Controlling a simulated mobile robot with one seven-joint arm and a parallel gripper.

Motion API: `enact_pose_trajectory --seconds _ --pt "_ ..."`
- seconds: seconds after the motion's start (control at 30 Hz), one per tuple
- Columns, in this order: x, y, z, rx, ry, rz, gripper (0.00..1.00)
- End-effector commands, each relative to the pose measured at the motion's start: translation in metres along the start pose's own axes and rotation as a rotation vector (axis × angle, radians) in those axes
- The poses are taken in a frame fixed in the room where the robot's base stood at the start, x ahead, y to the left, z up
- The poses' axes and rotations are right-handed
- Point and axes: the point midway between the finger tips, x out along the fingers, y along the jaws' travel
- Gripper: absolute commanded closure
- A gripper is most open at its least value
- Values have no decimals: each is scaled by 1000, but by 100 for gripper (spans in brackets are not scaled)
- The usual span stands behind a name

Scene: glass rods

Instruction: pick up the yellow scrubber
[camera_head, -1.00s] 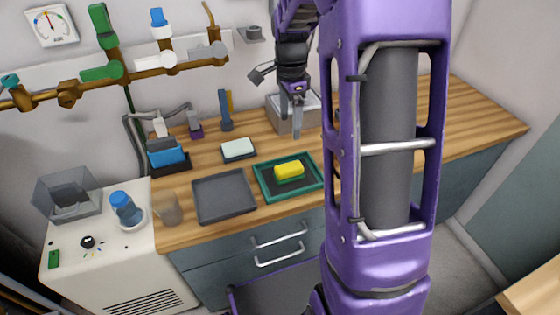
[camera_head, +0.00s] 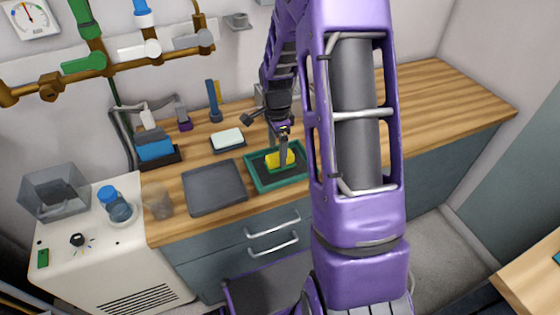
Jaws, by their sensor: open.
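The yellow scrubber (camera_head: 273,160) lies in the green-rimmed tray (camera_head: 259,184) on the wooden counter. My gripper (camera_head: 284,160) points down over the tray, with its fingers at the scrubber and covering part of it. It is open. I cannot tell whether the fingers touch the scrubber or straddle it.
A grey tray (camera_head: 214,188) lies just left of the green one. A white block in a dark dish (camera_head: 228,139) stands behind them, and a blue item in a black holder (camera_head: 155,150) is at the left. A glass beaker (camera_head: 158,202) stands near the counter's left edge. The counter at the right is clear.

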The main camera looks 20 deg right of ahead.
Motion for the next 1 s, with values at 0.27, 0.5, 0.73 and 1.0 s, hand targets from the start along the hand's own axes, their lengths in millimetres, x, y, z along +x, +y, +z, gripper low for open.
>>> enact_pose_trajectory --seconds 0.27,0.5,0.73,1.0 --pt "32 -1 1 -1 0 1 15" --pt "32 -2 1 -1 1 -1 19" --pt "32 -1 1 -1 1 0 60" --pt "31 -2 1 -1 1 -1 92"
